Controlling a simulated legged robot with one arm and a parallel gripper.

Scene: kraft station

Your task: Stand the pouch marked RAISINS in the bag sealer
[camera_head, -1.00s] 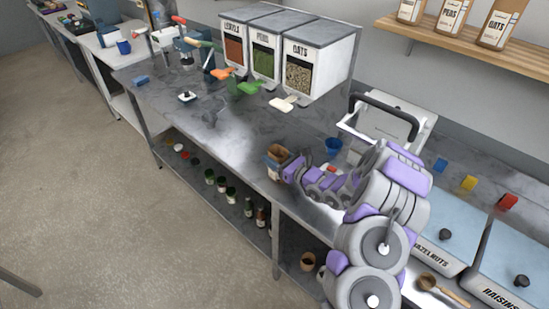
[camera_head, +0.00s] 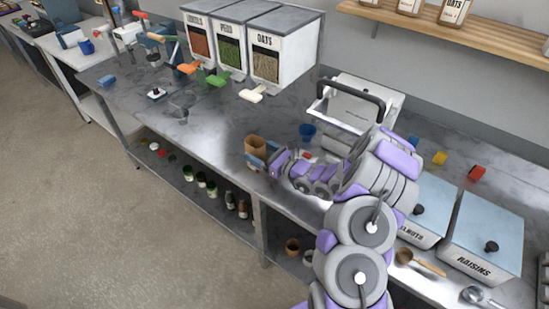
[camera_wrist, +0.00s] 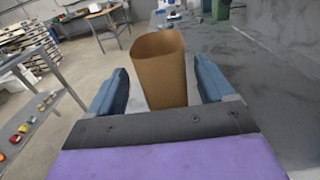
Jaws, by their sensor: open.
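A brown kraft pouch (camera_head: 256,142) stands upright, open at the top, near the front edge of the grey counter; no label can be read on it. My gripper (camera_head: 262,156) is open around it, one blue finger on each side. In the wrist view the pouch (camera_wrist: 160,75) is between the fingers of my gripper (camera_wrist: 160,82), with a narrow gap on each side. A white machine with a dark bar handle (camera_head: 350,103) stands behind my arm and looks like the bag sealer; my arm hides its lower front.
A blue cup (camera_head: 307,131) stands between pouch and white machine. Bins of lentils, peas and oats (camera_head: 285,57) stand at the back. A RAISINS bin (camera_head: 484,240) is at the right, near yellow and red blocks (camera_head: 477,173).

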